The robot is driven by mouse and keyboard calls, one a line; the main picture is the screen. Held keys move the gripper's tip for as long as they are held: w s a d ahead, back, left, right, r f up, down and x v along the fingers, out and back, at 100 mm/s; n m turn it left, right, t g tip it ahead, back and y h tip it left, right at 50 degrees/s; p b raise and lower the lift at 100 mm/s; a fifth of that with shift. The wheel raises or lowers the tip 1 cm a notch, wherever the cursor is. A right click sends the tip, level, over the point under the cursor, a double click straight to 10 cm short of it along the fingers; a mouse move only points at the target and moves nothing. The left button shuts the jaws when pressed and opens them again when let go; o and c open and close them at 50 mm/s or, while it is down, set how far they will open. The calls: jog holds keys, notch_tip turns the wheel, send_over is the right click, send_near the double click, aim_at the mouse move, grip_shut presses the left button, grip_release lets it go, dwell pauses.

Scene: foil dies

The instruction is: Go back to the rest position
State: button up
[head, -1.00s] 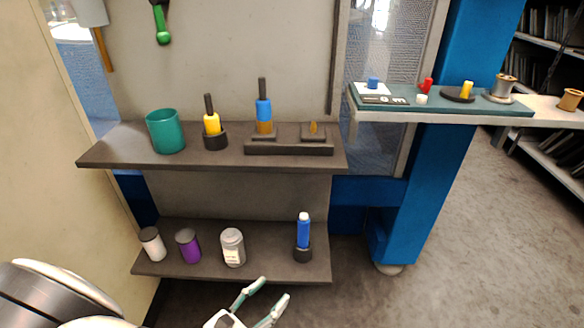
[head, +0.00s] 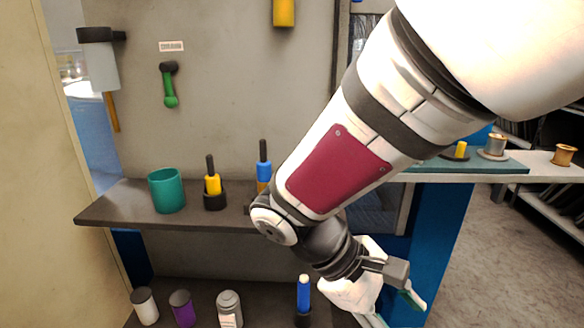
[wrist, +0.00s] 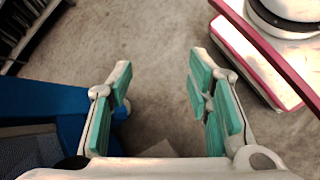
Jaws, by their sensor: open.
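My gripper (wrist: 160,90) is open and empty in the wrist view, its green-padded fingers spread above bare carpet. In the head view my gripper (head: 398,308) is at the lower right, in front of the blue post and right of the lower shelf, partly cut off by the bottom edge. My arm crosses from the top right and hides the right part of the upper shelf and much of the side ledge. A blue tool with an orange lower part (head: 263,170) stands on the upper shelf, partly behind my arm.
The upper shelf (head: 110,207) holds a teal cup (head: 166,190) and a yellow-handled tool (head: 213,184). The lower shelf holds several bottles and a blue tube (head: 303,294). A blue post (head: 450,235) stands beside my gripper. Spools (head: 494,146) are on the right ledge. Carpet is clear.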

jog(key=s+d+r+m+t+y, duration=0.1)
jog(key=s+d+r+m+y, duration=0.15)
jog(key=s+m+y, duration=0.4)
jog(key=s+d+r+m+t+y, duration=0.1)
jog(key=s+r+m+y, duration=0.15)
jog(key=s, duration=0.65)
notch_tip(320, 180, up, 29)
jog(key=t+p, duration=0.4)
jog(key=p, duration=2.3)
jog(key=shift+w+r, duration=0.15)
jog(key=shift+r, duration=0.05)
